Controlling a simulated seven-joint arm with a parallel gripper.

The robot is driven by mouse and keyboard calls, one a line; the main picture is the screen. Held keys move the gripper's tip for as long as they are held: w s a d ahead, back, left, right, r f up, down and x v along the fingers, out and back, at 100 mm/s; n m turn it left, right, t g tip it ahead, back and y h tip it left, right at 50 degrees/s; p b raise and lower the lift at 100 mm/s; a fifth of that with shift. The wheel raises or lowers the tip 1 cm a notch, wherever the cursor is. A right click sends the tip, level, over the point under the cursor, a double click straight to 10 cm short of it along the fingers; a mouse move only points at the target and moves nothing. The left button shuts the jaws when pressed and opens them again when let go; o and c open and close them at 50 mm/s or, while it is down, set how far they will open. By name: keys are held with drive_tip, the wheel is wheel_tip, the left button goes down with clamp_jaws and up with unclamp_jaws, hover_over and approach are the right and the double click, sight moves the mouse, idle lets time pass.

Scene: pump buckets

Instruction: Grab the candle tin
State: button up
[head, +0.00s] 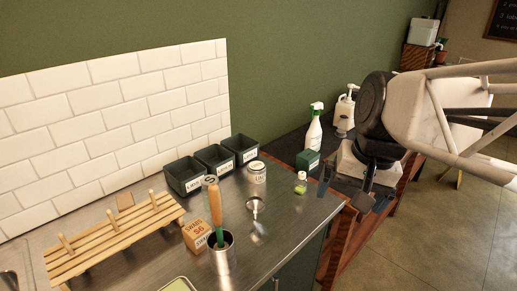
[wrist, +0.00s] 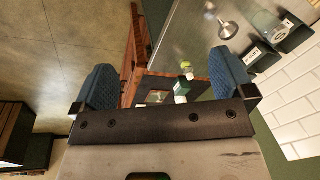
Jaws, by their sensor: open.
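A short round tin (head: 257,174) with a pale label stands upright on the steel counter, in front of the rightmost dark green bin; it looks like the candle tin, though its label is too small to read fully. It seems to show at the top right of the wrist view (wrist: 277,33). My gripper (head: 345,196) is open and empty, its blue padded fingers spread at the counter's right end, well to the right of the tin. The wrist view shows both fingers wide apart (wrist: 164,82), with nothing held between them.
A dark green box (head: 308,161) and spray bottle (head: 314,130) are behind. Left are green bins (head: 185,177), a metal cup (head: 222,260) holding a wooden-handled tool, and a slatted rack (head: 110,245).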

drive_tip(key=w+a+f+m+g+y, duration=0.1)
drive_tip(key=w+a+m+y, duration=0.3)
drive_tip(key=w, duration=1)
drive_tip(key=w+a+m+g+y, duration=0.15)
drive_tip(key=w+m+y, duration=0.3)
drive_tip(key=w, duration=0.95)
drive_tip(key=w+a+f+m+g+y, duration=0.1)
drive_tip(key=w+a+m+y, duration=0.3)
drive_tip(key=w, duration=1)
drive_tip(key=m, duration=0.2)
approach(261, 170)
drive_tip(key=shift+n+h, duration=0.25)
drive_tip(key=shift+h, duration=0.1)
drive_tip(key=w+a+f, duration=0.2)
drive_tip(key=shift+w+a+f, duration=0.15)
drive_tip(key=shift+f, duration=0.15)
drive_tip(key=shift+x, duration=1.3)
drive_tip(key=shift+w, duration=0.1)
drive_tip(key=shift+t, duration=0.25)
drive_tip(key=shift+w+x, duration=0.1)
drive_tip(key=shift+x, duration=1.2)
drive_tip(key=shift+w+x, duration=0.15)
drive_tip(key=shift+x, duration=1.15)
drive_tip(key=shift+s, duration=0.15)
